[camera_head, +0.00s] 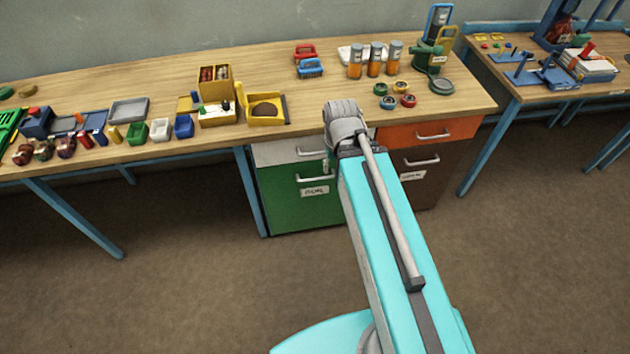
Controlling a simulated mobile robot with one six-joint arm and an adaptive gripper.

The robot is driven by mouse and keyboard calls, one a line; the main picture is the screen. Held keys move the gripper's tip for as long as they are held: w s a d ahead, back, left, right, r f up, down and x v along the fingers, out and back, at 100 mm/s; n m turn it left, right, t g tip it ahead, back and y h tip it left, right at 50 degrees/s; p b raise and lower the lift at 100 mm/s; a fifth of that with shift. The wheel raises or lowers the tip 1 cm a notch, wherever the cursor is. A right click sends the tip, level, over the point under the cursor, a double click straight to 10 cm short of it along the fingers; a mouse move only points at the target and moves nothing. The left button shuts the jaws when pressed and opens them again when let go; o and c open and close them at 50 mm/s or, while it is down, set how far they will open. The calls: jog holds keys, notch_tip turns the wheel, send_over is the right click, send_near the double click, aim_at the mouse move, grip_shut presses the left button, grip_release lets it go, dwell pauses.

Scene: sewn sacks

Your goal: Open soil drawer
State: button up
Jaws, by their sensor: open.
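Two drawer stacks stand under the wooden bench. The left stack has a white upper drawer (275,153) and a green lower drawer (290,208). The right stack has an orange upper drawer (398,135) and a brown lower drawer (425,192). All look shut, each with a silver bar handle. The green and brown fronts carry white labels too small to read surely, so I cannot tell by lettering which is the soil drawer. My arm reaches up between the stacks and covers part of both. My gripper is hidden behind the arm.
The bench top (330,95) holds an open yellow bin (266,118), several small coloured tubs, orange-banded cans (375,62) and a green stand (432,50). Blue table legs (75,215) stand on the left. The brown floor before the drawers is clear apart from my arm.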

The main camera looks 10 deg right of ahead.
jog(key=w+a+f+m+t+y+b, duration=0.2)
jog(key=w+f+y+b, duration=0.15)
jog(key=f+b, duration=1)
jog(key=m+t+y+b, duration=0.3)
jog(key=m+t+b, duration=0.95)
jog(key=b, duration=3.05)
send_near(316, 179)
jog(key=shift+f+h+v, duration=0.15)
jog(key=shift+v, duration=0.65)
jog(key=shift+f+h+v, duration=0.1)
jog(key=shift+v, duration=0.7)
jog(key=shift+a, duration=0.15)
jog(key=b+x, duration=0.2)
jog(key=x, duration=1.1)
jog(key=shift+w+a, duration=0.1)
jog(key=shift+w, duration=0.2)
jog(key=shift+c, duration=0.2)
grip_shut()
